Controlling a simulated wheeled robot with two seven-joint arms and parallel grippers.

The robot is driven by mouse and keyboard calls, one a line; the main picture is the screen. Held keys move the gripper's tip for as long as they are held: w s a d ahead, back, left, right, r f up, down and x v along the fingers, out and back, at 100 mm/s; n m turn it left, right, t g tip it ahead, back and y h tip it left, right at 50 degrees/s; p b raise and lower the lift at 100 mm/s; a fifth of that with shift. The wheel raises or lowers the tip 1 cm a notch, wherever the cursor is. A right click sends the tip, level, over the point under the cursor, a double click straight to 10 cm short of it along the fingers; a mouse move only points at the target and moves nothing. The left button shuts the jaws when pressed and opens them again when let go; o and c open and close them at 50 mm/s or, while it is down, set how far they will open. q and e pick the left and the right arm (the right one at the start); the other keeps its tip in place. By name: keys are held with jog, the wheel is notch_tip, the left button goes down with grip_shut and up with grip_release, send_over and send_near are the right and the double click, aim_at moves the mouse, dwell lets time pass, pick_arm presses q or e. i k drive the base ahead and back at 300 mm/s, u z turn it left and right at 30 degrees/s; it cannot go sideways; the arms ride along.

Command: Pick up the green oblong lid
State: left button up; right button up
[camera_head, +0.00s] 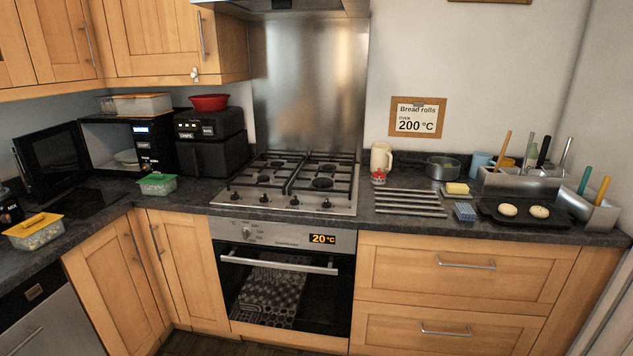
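A green lid (157,179) sits on a small clear container (157,189) on the dark worktop. It is left of the hob, in front of the microwave and the black appliance. The lid looks roughly rectangular; at this size I cannot tell whether it is fastened. Neither of my grippers shows in the head view.
An open microwave (125,145) holds a plate, its door (54,153) swung left. A container with a yellow lid (35,224) stands at the near left. A black appliance (212,140) carries a red bowl (209,102). The gas hob (290,183) lies to the right.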

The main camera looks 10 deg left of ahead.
aim_at(153, 178)
jog(key=u, duration=0.7)
jog(key=i, duration=1.25)
jog(key=u, duration=1.05)
